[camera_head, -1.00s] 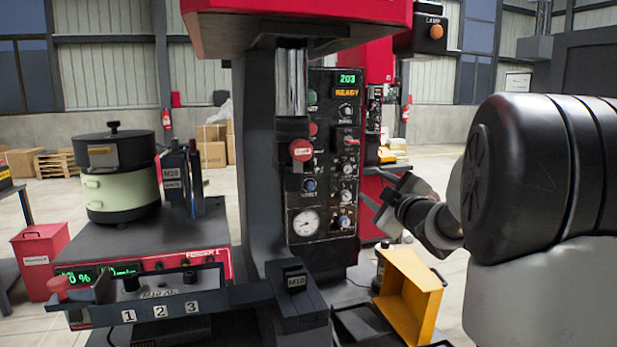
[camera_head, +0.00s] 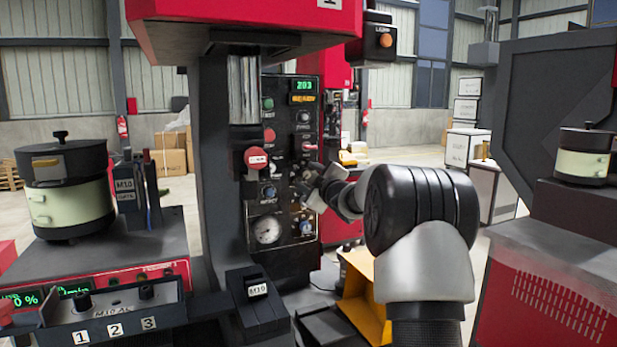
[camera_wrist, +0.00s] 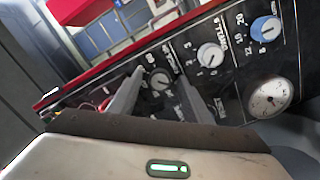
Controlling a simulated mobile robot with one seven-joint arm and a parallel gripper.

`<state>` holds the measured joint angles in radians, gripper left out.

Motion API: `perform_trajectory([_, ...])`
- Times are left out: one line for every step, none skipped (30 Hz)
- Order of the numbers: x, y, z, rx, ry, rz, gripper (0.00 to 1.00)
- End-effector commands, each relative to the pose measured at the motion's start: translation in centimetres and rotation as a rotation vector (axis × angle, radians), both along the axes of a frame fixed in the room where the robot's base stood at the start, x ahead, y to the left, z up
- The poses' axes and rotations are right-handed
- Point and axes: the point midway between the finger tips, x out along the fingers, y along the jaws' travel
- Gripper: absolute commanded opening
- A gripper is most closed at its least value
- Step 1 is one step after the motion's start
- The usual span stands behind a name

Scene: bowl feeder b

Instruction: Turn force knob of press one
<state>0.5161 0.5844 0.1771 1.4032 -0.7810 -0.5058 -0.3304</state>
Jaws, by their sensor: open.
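The press (camera_head: 215,160) has a black control panel (camera_head: 285,165) with a lit display (camera_head: 303,86) reading 203. In the wrist view, a blue knob (camera_wrist: 265,28), a white knob (camera_wrist: 210,55) and a greyer knob (camera_wrist: 160,80) sit in a row. Their labels are too blurred to tell which sets the force. My gripper (camera_head: 312,184) is at the panel's right side in the head view. In the wrist view my gripper (camera_wrist: 158,97) is open, its fingers either side of the greyer knob in the picture. I cannot tell whether they touch it. My gripper hides part of the knob column.
A round red button (camera_head: 256,159) sticks out in front of the panel. A pressure gauge (camera_head: 267,230) is low on it. A yellow bin (camera_head: 362,300) stands below my arm. The bowl feeder (camera_head: 65,190) is at left; another machine (camera_head: 550,280) stands at right.

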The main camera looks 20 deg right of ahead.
Motion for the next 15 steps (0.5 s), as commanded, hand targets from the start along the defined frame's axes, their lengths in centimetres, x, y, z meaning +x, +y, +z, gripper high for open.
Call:
perform_trajectory([0.20,0.01,-0.04,0.000,0.000,0.000,0.45])
perform_trajectory([0.26,-0.01,-0.05,0.000,0.000,0.000,0.45])
perform_trajectory([0.30,-0.01,-0.04,0.000,0.001,-0.001,0.45])
perform_trajectory([0.32,-0.01,-0.04,0.000,0.001,-0.001,0.45])
perform_trajectory([0.32,-0.01,-0.04,0.000,0.001,-0.001,0.45])
perform_trajectory([0.31,-0.01,-0.04,0.000,0.001,-0.001,0.45])
perform_trajectory([0.30,-0.02,-0.05,0.000,0.001,-0.001,0.45])
perform_trajectory([0.30,-0.02,-0.05,0.000,0.001,-0.001,0.45])
perform_trajectory([0.29,-0.01,-0.04,0.000,0.001,-0.001,0.45])
perform_trajectory([0.29,-0.01,-0.04,0.000,0.001,-0.001,0.40])
perform_trajectory([0.28,-0.02,-0.03,0.000,0.001,-0.001,0.35])
perform_trajectory([0.28,-0.03,-0.04,0.000,0.001,-0.001,0.28])
perform_trajectory([0.28,-0.02,-0.03,0.000,0.001,-0.001,0.23])
perform_trajectory([0.27,-0.03,-0.04,0.000,0.001,-0.001,0.18])
perform_trajectory([0.27,-0.03,-0.04,0.000,0.001,-0.001,0.11])
